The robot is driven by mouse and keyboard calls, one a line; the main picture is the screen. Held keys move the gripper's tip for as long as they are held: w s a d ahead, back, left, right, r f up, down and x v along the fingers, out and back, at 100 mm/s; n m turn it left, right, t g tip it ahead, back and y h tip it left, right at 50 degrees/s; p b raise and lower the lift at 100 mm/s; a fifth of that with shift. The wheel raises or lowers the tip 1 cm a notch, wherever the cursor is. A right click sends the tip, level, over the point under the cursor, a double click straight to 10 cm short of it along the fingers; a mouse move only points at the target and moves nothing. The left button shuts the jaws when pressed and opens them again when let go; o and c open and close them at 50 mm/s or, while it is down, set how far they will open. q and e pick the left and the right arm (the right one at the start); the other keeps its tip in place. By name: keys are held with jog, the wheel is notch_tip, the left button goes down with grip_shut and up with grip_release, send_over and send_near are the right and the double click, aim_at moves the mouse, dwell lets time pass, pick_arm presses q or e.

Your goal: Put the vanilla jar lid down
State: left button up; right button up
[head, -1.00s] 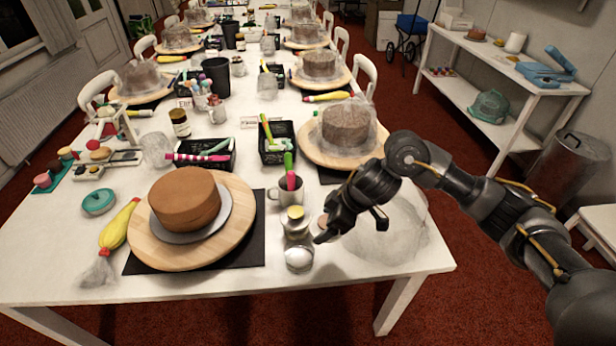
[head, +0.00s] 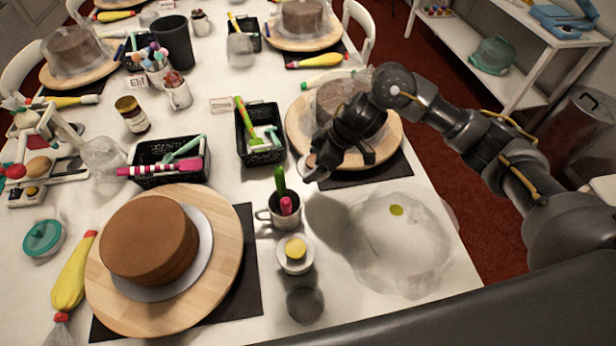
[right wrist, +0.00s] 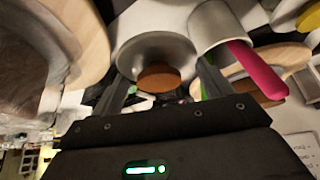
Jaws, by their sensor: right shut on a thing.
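My right gripper (head: 314,170) is above the table, beyond the mug and in front of the wrapped cake at the back right. A grey round surface shows just beyond the disc there. In the head view the lid is mostly hidden by the fingers. A pale round container with a yellow middle (head: 295,252) and a dark glass jar (head: 304,304) stand below the mug; I cannot tell which is vanilla. My left gripper is out of view.
A mug (head: 283,214) holds green and pink tools, and it also shows in the right wrist view (right wrist: 212,22). A black basket (head: 244,150) stands behind it. A brown cake (head: 149,238) on a wooden turntable is left. Crumpled clear plastic (head: 400,255) lies right.

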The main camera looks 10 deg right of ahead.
jog(key=shift+s+r, duration=0.1)
jog(key=shift+s, duration=0.2)
jog(key=shift+s+a+f, duration=0.1)
jog(key=shift+s+f, duration=0.15)
jog(key=shift+f, duration=0.25)
jog(key=shift+s+f, duration=0.2)
jog(key=shift+f, duration=0.3)
jog(key=f, duration=0.2)
jog(key=w+f, duration=0.1)
jog(key=f, duration=0.1)
jog(key=shift+w+a+f, duration=0.1)
jog(key=shift+s, duration=0.2)
jog(key=shift+f, duration=1.85)
jog(key=shift+f, duration=0.1)
